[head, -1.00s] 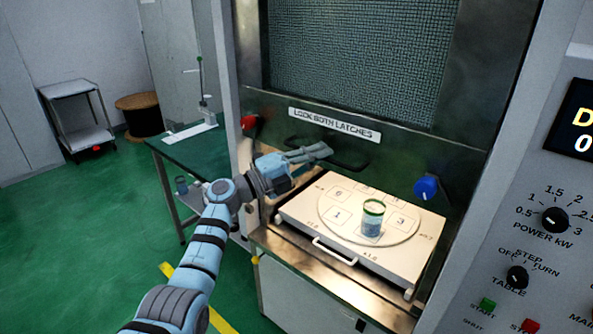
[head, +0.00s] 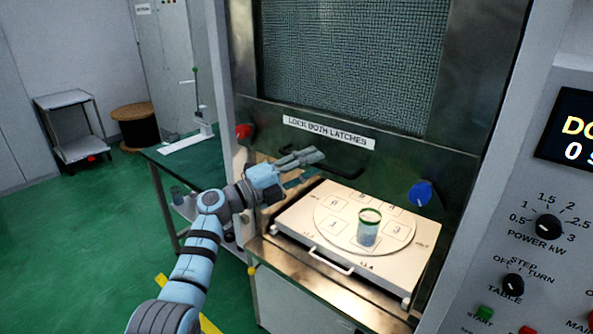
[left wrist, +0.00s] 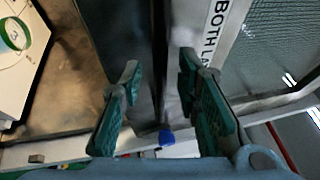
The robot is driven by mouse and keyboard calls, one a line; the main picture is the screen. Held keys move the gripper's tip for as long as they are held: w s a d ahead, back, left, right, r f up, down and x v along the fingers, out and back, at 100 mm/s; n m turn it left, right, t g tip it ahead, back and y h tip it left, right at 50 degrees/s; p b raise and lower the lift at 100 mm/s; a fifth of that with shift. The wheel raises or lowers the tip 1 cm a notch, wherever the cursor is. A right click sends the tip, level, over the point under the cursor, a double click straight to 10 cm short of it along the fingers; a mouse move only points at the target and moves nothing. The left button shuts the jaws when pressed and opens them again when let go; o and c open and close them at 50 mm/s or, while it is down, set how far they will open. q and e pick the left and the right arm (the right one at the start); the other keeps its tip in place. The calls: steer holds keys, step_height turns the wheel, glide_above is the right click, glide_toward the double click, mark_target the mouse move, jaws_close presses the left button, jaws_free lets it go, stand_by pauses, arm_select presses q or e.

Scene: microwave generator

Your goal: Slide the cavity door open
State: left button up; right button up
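The cavity door (head: 350,65) has a mesh window and a "LOCK BOTH LATCHES" label (head: 328,132). Its lower edge is above the tray, with the cavity opening showing below. A dark bar handle (head: 345,172) runs under the label, partly hidden by my left gripper. The red latch knob (head: 244,131) is at left and the blue one (head: 420,193) at right. My left gripper (head: 303,168) is in front of the handle, fingers apart. In the left wrist view, its fingers (left wrist: 163,100) are open around a dark strip; contact cannot be told. My right gripper is out of view.
The control panel (head: 540,255) stands at right. A green bench (head: 175,165) and a cart (head: 70,125) are at left; green floor there is free.

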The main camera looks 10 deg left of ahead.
arm_select(q)
steer(key=v, duration=1.1)
